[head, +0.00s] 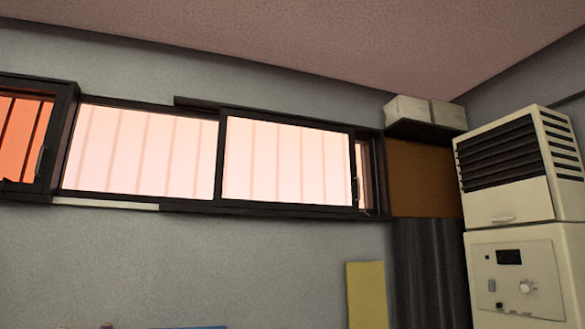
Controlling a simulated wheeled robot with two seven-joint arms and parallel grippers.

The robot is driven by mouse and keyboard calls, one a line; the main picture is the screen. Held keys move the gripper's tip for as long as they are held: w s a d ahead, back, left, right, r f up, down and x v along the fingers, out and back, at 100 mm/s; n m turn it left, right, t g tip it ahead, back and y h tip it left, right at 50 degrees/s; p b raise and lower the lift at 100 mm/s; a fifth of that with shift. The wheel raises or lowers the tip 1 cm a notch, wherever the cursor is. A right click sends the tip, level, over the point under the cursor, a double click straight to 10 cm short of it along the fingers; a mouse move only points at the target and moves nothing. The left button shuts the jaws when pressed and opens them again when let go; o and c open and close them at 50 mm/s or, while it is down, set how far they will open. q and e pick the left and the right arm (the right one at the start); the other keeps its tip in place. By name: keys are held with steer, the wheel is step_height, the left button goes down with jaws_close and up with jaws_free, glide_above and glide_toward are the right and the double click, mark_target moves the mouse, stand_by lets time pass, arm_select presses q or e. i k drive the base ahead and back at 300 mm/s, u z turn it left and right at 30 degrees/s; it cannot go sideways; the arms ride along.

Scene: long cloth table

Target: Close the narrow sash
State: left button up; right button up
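A long dark-framed window runs along the upper wall in the head view. At its left end is a dark-framed sash (60,140) with orange-red panes and a small handle, cut off by the picture edge. It appears to stand forward of the bright middle pane (140,150). Right of that is a sliding sash (287,162) with a pale pane and a handle on its right side. A narrow gap (365,175) shows between its right edge and the outer frame. I cannot tell for certain which sash is the narrow one. Neither gripper is in view.
A tall cream cabinet unit (515,200) with a dark louvre stands at the right. White boxes (425,112) sit on a shelf above a brown panel (425,178). A dark ribbed panel (430,270) and a yellow board (366,295) are below. The wall under the window is mostly clear.

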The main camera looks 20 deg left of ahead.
mark_target(263, 161)
steer(key=u, duration=0.35)
steer(key=i, duration=0.35)
steer(key=u, duration=0.9)
steer(key=i, duration=1.65)
steer(key=z, duration=0.95)
